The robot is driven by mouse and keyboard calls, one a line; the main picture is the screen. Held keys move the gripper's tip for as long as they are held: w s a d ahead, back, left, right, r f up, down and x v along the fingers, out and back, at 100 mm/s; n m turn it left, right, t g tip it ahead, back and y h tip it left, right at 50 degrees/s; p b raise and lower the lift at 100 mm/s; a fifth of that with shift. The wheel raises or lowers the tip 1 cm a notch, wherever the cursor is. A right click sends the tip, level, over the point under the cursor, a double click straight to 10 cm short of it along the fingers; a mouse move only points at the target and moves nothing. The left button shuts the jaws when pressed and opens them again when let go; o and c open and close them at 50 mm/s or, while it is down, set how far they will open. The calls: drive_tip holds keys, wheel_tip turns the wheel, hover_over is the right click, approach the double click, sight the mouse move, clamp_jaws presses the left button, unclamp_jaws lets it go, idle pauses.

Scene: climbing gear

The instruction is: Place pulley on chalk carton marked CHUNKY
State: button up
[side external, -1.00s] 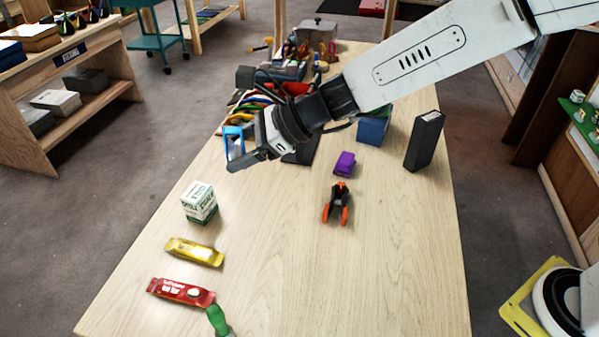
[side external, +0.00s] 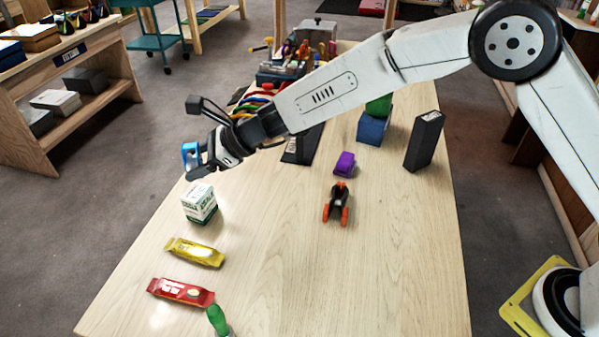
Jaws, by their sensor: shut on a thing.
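My gripper (side external: 194,165) is shut on a blue pulley (side external: 190,153) and holds it in the air near the left edge of the table. Part of the pulley is hidden by the gripper's fingers. A white and green chalk carton (side external: 199,203) stands upright on the table, just below the gripper in the picture. Its print is too small to read for sure. The pulley and the carton are apart.
A yellow bar (side external: 195,252), a red bar (side external: 181,292) and a green-topped item (side external: 217,320) lie nearer the camera. A black and orange device (side external: 337,204), a purple block (side external: 345,164) and a dark upright box (side external: 424,141) stand to the right. The table's middle front is clear.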

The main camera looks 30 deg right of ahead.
sight(199, 192)
drive_tip(key=shift+w+a+f, duration=0.2)
drive_tip(key=shift+w+f, duration=0.15)
drive_tip(key=shift+f, duration=0.1)
drive_tip(key=shift+w+a+f, duration=0.2)
drive_tip(key=shift+w+f, duration=0.1)
drive_tip(key=shift+f, duration=0.15)
drive_tip(key=shift+w+a+f, duration=0.1)
drive_tip(key=shift+w+f, duration=0.15)
drive_tip(key=shift+f, duration=1.55)
drive_tip(key=shift+f, duration=0.2)
drive_tip(key=o, duration=1.3)
drive_tip(key=shift+r, duration=0.15)
